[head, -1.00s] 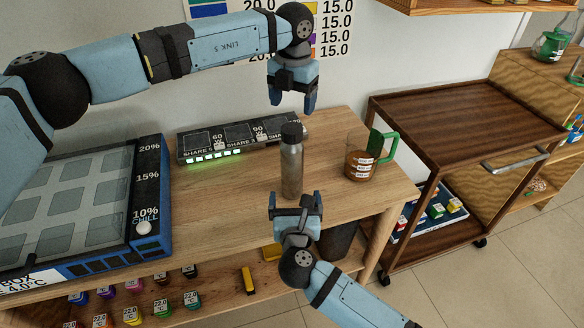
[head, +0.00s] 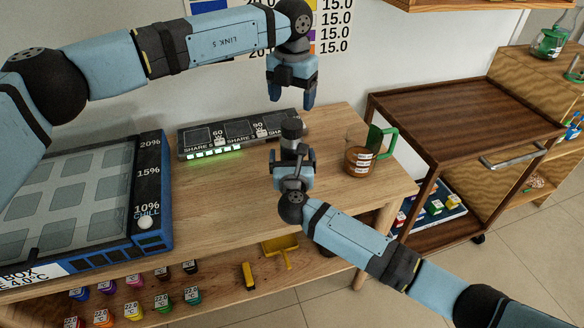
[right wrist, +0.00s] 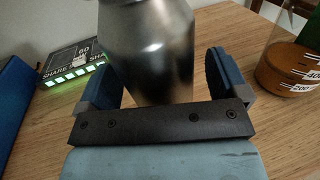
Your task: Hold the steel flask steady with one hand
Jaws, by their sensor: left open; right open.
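The steel flask stands upright on the wooden bench. In the head view only its dark cap (head: 292,129) shows clearly, since my right gripper (head: 291,158) covers its body. In the right wrist view the flask's shiny grey body (right wrist: 150,50) rises between the two blue fingers, one on each side, with gaps visible. My right gripper is open around the flask. My left gripper (head: 291,98) is open and empty, pointing down above and behind the flask's cap.
A jug with a green handle (head: 361,161) and brown liquid stands right of the flask. A dark panel with green lights (head: 215,140) lies behind to the left. A blue-edged chill box (head: 150,190) fills the bench's left. Bench front (head: 220,215) is clear.

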